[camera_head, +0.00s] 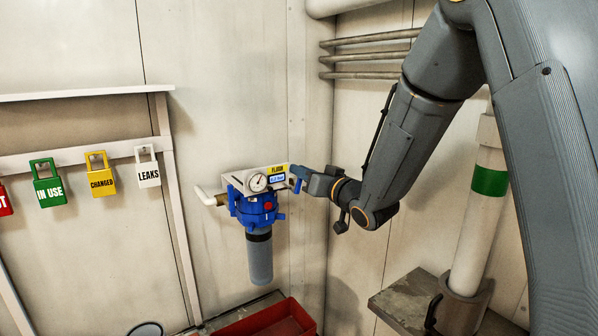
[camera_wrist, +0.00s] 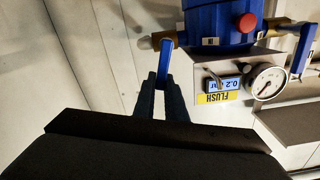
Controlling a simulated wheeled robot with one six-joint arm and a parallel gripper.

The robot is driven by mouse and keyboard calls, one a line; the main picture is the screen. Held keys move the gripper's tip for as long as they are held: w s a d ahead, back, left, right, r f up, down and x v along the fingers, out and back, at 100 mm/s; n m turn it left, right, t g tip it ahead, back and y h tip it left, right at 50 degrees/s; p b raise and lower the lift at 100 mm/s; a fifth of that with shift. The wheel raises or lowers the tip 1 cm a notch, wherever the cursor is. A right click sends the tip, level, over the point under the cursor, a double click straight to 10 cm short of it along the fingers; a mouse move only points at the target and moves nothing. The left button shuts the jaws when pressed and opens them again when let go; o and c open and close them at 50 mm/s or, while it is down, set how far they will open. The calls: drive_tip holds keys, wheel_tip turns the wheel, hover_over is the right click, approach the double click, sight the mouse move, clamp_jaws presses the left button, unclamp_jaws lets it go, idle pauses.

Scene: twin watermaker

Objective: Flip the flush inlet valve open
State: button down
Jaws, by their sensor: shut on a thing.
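The flush unit is a blue filter head (camera_head: 258,208) with a grey cylinder below it, a plate marked FLUSH, a round gauge (camera_head: 258,183) and a small display (camera_wrist: 223,84). A blue valve lever (camera_wrist: 166,60) sits on the brass fitting at the unit's side nearest my gripper. In the wrist view the lever stands across the line of the fitting. My gripper (camera_wrist: 161,90) is shut on the lever's end. In the head view my gripper (camera_head: 304,179) reaches the unit from the right and partly hides the lever. A second blue lever (camera_wrist: 303,48) is on the unit's other side.
Padlock-shaped tags, such as the green IN USE one (camera_head: 50,188), hang on a rail at left. A red bin (camera_head: 270,318) is below the unit. A white post with a green band (camera_head: 489,182) stands at right. Pipes (camera_head: 368,58) run along the upper wall.

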drive_tip(key=w+d+f+m+p, duration=0.2)
drive_tip(key=f+m, duration=0.3)
drive_tip(key=m, duration=0.9)
drive_tip(key=shift+d+f+m+p, duration=0.2)
drive_tip(key=shift+d+m+p, duration=0.1)
drive_tip(key=shift+d+p, duration=0.35)
drive_tip(key=c, duration=2.1)
unclamp_jaws()
drive_tip(key=shift+w, duration=0.1)
drive_tip(key=shift+d, duration=0.1)
drive_tip(key=b+v, duration=0.2)
drive_tip(key=v, duration=0.5)
drive_tip(key=shift+s+d, duration=0.2)
drive_tip(key=shift+s, duration=0.15)
